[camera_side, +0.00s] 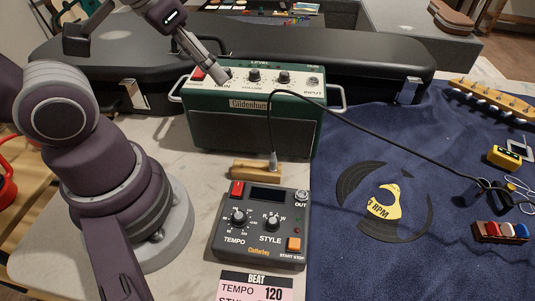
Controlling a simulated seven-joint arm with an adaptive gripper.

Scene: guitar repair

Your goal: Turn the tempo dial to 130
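My gripper (222,76) is at the top left of the green amplifier (255,130), close to the gain knob, well behind and above the box. It is apart from the tempo dial. Whether its fingers are open or shut is too small to tell. A pink card (257,287) below the box reads "BEAT" and "TEMPO 120"; its bottom is cut off.
A black cable (360,140) runs from its plug, standing behind the box by a small wooden piece (256,170), across the amplifier's front to the right. A black guitar case (360,70) lies behind. A blue cloth (345,260) covers the table at right.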

